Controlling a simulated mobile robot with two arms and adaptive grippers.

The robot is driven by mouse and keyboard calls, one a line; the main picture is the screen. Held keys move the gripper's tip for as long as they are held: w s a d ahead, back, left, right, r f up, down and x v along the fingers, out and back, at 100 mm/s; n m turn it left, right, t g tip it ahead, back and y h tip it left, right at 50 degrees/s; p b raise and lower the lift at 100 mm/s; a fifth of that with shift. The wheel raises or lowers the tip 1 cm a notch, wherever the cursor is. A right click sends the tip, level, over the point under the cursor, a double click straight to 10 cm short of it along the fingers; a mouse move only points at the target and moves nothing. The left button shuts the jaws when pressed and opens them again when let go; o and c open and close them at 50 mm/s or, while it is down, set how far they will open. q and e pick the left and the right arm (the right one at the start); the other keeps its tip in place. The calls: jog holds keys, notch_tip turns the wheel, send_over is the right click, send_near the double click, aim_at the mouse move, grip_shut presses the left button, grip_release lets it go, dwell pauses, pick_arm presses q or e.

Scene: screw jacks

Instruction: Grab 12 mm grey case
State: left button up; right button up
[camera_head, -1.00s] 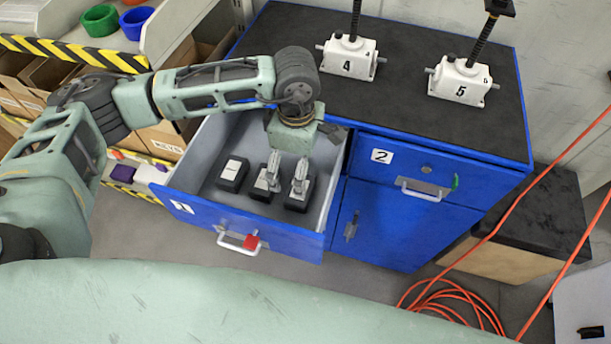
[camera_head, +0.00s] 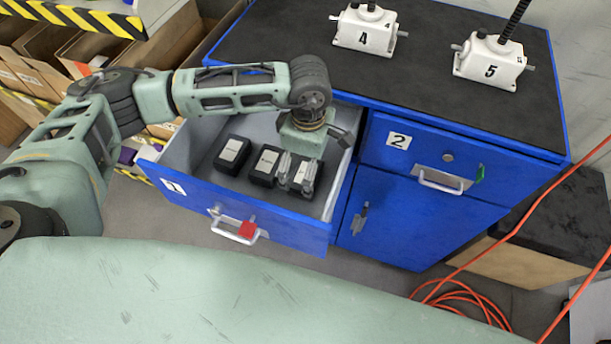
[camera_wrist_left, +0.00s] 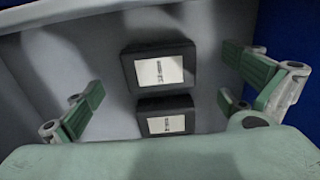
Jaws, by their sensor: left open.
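Three dark cases with white labels lie in a row in the open drawer 1: a left case (camera_head: 232,153), a middle case (camera_head: 264,164) and a right case (camera_head: 300,190). I cannot read the label sizes. My left gripper (camera_head: 296,174) points down over the right case and partly covers it. It is open and empty. The left wrist view shows two cases, an upper one (camera_wrist_left: 160,68) and a lower one (camera_wrist_left: 167,120), in the space between the spread fingers (camera_wrist_left: 160,98). The third case is not visible there. My right gripper is not in view.
The drawer front (camera_head: 240,215) has a handle with a red tag (camera_head: 247,229). The drawer walls stand close around the cases. Screw jacks 4 (camera_head: 363,30) and 5 (camera_head: 490,60) stand on the blue cabinet's black top (camera_head: 420,85). An orange cable (camera_head: 470,300) lies at the right.

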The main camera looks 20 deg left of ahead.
aim_at(298, 174)
pick_arm(q)
jog(key=f, duration=0.1)
jog(key=f+p, duration=0.1)
jog(key=f, duration=0.1)
jog(key=f+p, duration=0.1)
jog(key=shift+a+f, duration=0.25)
jog(key=shift+a, duration=0.05)
jog(key=shift+w+f, duration=0.1)
jog(key=shift+f, duration=0.3)
jog(key=shift+c, duration=0.3)
jog(key=c, duration=1.5)
